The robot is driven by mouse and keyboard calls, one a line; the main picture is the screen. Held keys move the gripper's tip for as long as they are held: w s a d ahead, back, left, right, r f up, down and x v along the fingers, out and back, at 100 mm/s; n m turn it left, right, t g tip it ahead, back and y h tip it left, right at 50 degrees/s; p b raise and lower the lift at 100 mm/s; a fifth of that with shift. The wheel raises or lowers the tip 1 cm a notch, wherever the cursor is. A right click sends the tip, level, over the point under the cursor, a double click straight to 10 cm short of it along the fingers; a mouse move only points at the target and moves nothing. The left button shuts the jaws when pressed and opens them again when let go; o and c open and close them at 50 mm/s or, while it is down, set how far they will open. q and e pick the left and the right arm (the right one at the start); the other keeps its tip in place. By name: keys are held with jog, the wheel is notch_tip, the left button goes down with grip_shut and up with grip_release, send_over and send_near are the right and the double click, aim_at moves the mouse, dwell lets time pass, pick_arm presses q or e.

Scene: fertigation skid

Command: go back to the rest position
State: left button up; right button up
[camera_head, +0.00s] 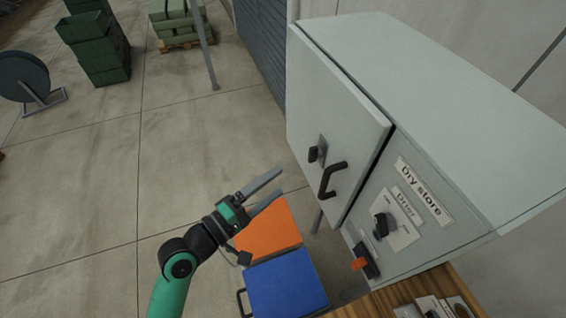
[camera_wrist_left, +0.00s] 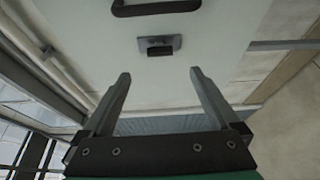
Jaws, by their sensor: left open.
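My left gripper (camera_head: 272,190) is open and empty in the head view, its two grey fingers pointing right towards the cabinet. It is apart from the cabinet door (camera_head: 325,105) and below and left of its black handle (camera_head: 332,180). In the left wrist view the fingers of my left gripper (camera_wrist_left: 160,88) are spread with nothing between them. Beyond them are the door's dark latch (camera_wrist_left: 160,47) and the handle (camera_wrist_left: 155,8). The door looks closed or nearly so, with a dark gap along its edge. My right gripper is not in view.
The grey cabinet carries a "Dry store" label (camera_head: 424,190) and a black rotary switch (camera_head: 383,223). An orange box (camera_head: 270,232) and a blue box (camera_head: 287,284) stand below my left gripper. A wooden surface (camera_head: 385,300) is at the bottom right.

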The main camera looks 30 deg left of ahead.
pick_arm(q)
jog(key=d+r+m+t+h, duration=0.2)
jog(key=d+r+m+t, duration=0.15)
jog(key=r, duration=1.15)
jog(key=d+r+m+t+h, duration=0.2)
jog(key=r+m, duration=0.3)
jog(key=r, duration=0.9)
jog(key=s+a+r+m+t+y, duration=0.2)
jog(key=s+r+m+y, duration=0.1)
jog(key=r, duration=0.3)
jog(key=s+a+r+m+t+y, duration=0.2)
jog(key=s+r+m+y, duration=0.1)
jog(key=r, duration=0.3)
jog(key=shift+a+r+m+y, duration=0.2)
jog(key=shift+r+m+y, duration=0.15)
jog(key=shift+m+y, duration=0.25)
jog(key=shift+t, duration=0.25)
